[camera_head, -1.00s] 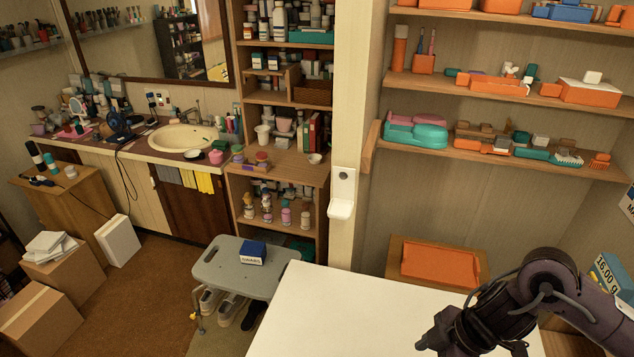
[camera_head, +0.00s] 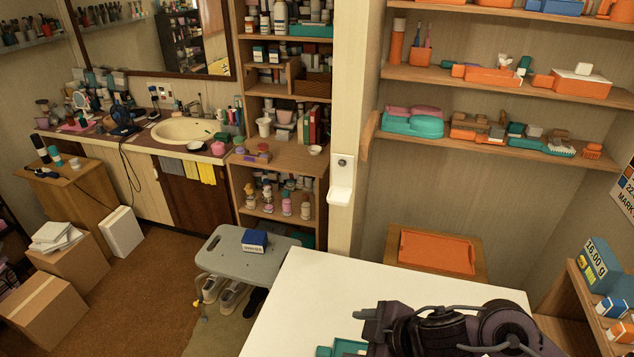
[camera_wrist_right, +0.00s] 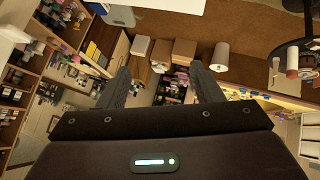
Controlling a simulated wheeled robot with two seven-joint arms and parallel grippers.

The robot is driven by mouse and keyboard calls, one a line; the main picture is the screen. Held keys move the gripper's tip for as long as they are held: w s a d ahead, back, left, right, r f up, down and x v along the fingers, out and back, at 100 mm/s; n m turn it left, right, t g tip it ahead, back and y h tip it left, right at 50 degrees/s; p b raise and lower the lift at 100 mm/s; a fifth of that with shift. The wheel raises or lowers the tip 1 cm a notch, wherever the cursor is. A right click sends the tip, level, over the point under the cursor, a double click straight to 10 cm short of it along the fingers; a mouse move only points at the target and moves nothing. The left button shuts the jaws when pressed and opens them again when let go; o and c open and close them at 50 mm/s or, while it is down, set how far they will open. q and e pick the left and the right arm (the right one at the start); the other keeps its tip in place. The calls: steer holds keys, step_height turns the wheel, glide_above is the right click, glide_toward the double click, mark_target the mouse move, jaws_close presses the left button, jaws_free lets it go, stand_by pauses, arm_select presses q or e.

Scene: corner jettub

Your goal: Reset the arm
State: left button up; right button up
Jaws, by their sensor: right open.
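My right arm (camera_head: 450,330) is folded low at the bottom right of the head view, over the white table. Its gripper fingers are not clear there. In the right wrist view my right gripper (camera_wrist_right: 162,88) is open, its two dark fingers wide apart with nothing between them. Beyond the fingers the room appears tilted, with boxes and shelves at a distance. My left gripper is not in view.
A white table (camera_head: 300,290) stands in front, with a teal item (camera_head: 342,348) at its near edge. A grey stool (camera_head: 235,262) bears a blue box (camera_head: 254,240). An orange tray (camera_head: 437,252) lies behind the table. Shelves line the right. Brown floor at left is partly open.

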steer(key=s+d+f+m+g+h, duration=0.25)
steer(key=s+d+m+h, duration=0.45)
steer(key=s+d+m, duration=0.6)
step_height(320, 180, down, 41)
steer(key=w+a+b, duration=0.1)
steer(key=b, duration=1.1)
arm_select(q)
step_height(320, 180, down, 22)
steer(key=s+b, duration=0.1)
steer(key=b, duration=0.9)
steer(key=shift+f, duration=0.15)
arm_select(e)
steer(key=s+d+f+g, duration=0.1)
steer(key=s+f, duration=0.9)
steer(key=f, duration=0.5)
steer(key=s+d+f+g, duration=0.1)
steer(key=s+d+f, duration=0.1)
steer(key=s+f, duration=0.8)
step_height(320, 180, down, 5)
steer(key=shift+r, duration=0.1)
steer(key=shift+d, duration=0.1)
